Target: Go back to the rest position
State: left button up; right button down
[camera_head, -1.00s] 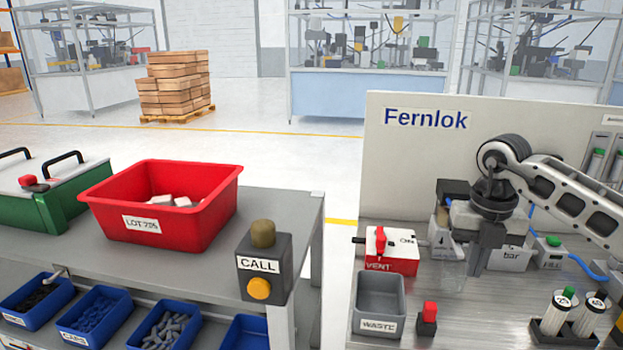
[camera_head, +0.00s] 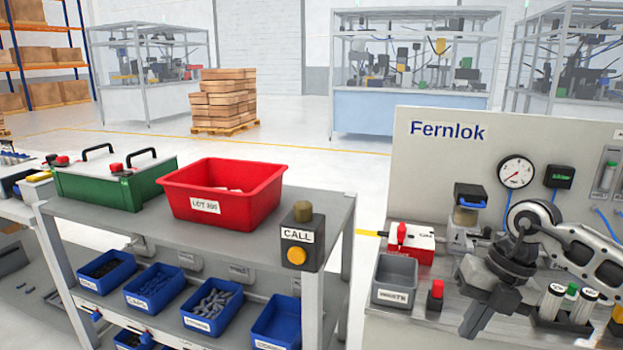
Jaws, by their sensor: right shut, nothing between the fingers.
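My right gripper (camera_head: 474,322) hangs at the end of my right arm, which comes in from the right over the grey Fernlok bench (camera_head: 400,322). Its fingers are shut and point down and to the left, with nothing seen between them. It is in front of the bench fittings and just right of a small red-topped block (camera_head: 436,298). It hides part of the bench behind it. My left gripper is not in view.
A grey waste bin (camera_head: 394,282) and a red vent box (camera_head: 412,243) stand left of my right gripper. A rack of white cylinders (camera_head: 556,304) stands close on its right. A shelf at left holds a red bin (camera_head: 222,195), a green box (camera_head: 118,180) and a call button box (camera_head: 301,240).

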jog(key=s+a+r+m+t+y, duration=0.1)
jog(key=s+a+m+t+y, duration=0.2)
jog(key=a+y, duration=0.7)
jog(key=s+a+m+t+y, duration=0.3)
jog(key=a+y, duration=0.3)
jog(key=a, duration=0.9)
jog(key=d+f+m+t+h, duration=0.7)
jog(key=f+m+t+h, duration=0.3)
jog(key=m, duration=0.8)
jog(key=s+d+f+m+g+h, duration=0.4)
jog(key=s+f+m+g+h, duration=0.1)
jog(key=s+f, duration=0.6)
jog(key=shift+f+m+g+h, duration=0.3)
jog(key=shift+f+m+h, duration=0.15)
jog(key=shift+m, duration=0.25)
jog(key=shift+d+r, duration=0.1)
